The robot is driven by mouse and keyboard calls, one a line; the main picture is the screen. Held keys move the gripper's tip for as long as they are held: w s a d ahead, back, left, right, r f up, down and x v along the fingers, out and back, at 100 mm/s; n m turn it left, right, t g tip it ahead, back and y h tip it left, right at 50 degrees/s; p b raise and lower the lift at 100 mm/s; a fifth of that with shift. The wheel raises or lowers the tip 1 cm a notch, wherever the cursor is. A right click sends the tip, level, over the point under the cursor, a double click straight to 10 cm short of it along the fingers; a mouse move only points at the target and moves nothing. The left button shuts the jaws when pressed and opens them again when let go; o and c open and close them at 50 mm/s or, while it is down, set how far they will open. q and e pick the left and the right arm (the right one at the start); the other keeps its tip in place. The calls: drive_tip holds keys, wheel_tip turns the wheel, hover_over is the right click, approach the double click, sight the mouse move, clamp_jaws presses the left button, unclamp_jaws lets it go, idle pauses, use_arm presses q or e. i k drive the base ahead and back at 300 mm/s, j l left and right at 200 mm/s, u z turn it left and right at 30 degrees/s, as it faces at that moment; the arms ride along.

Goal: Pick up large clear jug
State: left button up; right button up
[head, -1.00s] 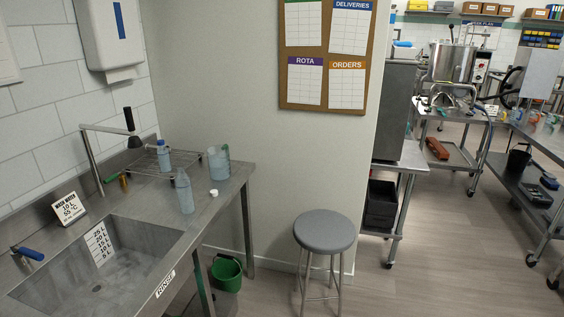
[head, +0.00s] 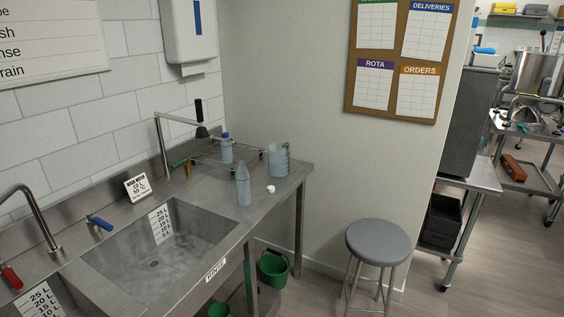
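A large clear jug (head: 279,160) stands upright at the right end of the steel sink counter, at the right end of the wire rack; whether it rests on the rack or the counter I cannot tell. Something green shows at its upper right side. A clear bottle (head: 243,186) stands in front of it to the left, and a blue-capped bottle (head: 226,149) stands at the rack. Neither of my grippers is in the head view.
A small white cap (head: 271,189) lies on the counter near the jug. A grey stool (head: 378,243) stands on the floor to the right. A green bucket (head: 272,268) is below the counter. Floor around the stool looks clear.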

sight(278, 153)
drive_tip(key=i+l+u, duration=0.3)
drive_tip(key=i+l, duration=0.4)
